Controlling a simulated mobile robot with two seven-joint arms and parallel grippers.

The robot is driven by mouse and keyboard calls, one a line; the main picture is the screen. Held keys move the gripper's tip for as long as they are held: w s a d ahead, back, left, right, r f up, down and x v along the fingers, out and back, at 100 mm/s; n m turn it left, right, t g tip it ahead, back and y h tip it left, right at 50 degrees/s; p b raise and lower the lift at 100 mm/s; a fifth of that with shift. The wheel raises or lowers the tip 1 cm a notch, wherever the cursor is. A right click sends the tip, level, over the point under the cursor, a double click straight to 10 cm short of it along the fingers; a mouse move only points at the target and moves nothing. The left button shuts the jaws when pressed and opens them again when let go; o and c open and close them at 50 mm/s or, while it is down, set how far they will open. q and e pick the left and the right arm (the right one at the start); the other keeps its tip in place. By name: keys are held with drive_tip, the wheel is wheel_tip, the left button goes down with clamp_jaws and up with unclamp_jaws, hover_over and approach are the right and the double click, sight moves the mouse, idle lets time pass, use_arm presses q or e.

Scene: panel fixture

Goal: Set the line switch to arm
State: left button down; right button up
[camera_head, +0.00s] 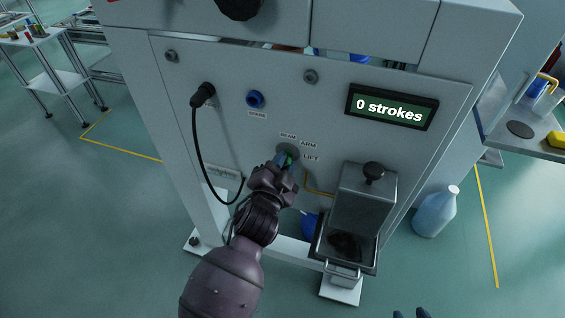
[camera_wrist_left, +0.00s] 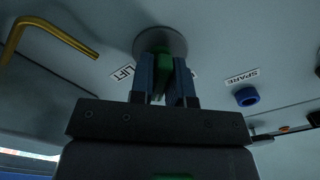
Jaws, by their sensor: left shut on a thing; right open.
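The line switch (camera_wrist_left: 163,62) has a green handle on a round grey disc on the panel front. In the head view its disc (camera_head: 288,149) shows above my gripper, with an ARM label (camera_head: 309,144) and a LIFT label (camera_head: 311,157) to its right and another small label above. My left gripper (camera_head: 285,161) is shut on the green handle; in the left wrist view its blue fingers (camera_wrist_left: 163,80) stand on both sides of it. The fingers hide part of the handle, so I cannot tell which label it points to. My right gripper (camera_head: 411,313) barely shows at the bottom edge, open.
A black cable hangs from a plug (camera_head: 203,95) left of the blue SPARE socket (camera_head: 255,99). The display (camera_head: 391,107) reads 0 strokes. A metal box with a black knob (camera_head: 373,172) juts out right of my left gripper. A bent yellow pipe (camera_head: 318,188) runs between.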

use_arm(q)
drive_tip(key=c, duration=1.2)
unclamp_jaws()
drive_tip(key=shift+o, duration=0.2)
drive_tip(key=shift+s, duration=0.15)
drive_tip(key=p+v, duration=0.1)
drive_tip(key=v, duration=0.9)
drive_tip(key=shift+s, duration=0.3)
drive_tip(key=shift+a, duration=0.1)
